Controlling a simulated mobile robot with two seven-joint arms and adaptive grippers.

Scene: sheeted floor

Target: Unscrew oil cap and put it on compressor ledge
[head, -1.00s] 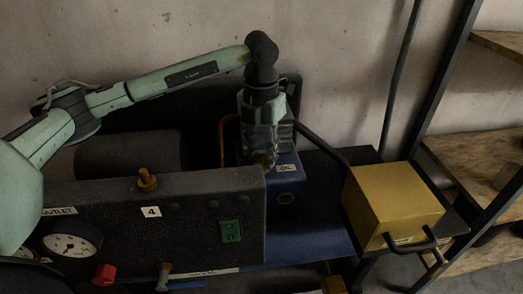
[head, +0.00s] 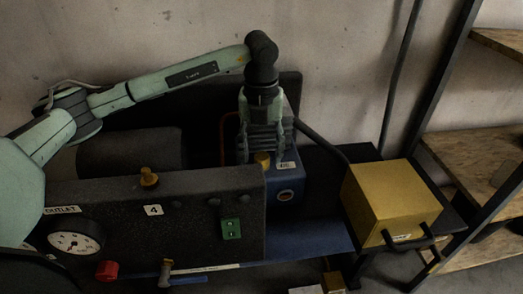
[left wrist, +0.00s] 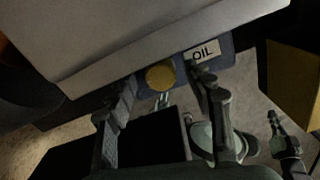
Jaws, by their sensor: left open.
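The yellow oil cap (head: 262,159) sits on the blue pump body (head: 288,187), left of the white OIL label (head: 288,166). It also shows in the left wrist view as a round gold disc (left wrist: 160,77), beside the OIL label (left wrist: 203,52). My left gripper (head: 262,160) points down with its fingers spread to either side of the cap. In the left wrist view the open fingers (left wrist: 163,100) show a gap around the cap and hold nothing. The dark compressor housing (head: 205,184) has a flat top edge just left of the cap. My right gripper is not seen.
A brass knob (head: 149,178) stands up from the housing's top. A black hose (head: 322,146) runs behind the pump to the right. A yellow box with black handles (head: 392,203) stands right of the pump. A gauge (head: 74,241) is at the front left.

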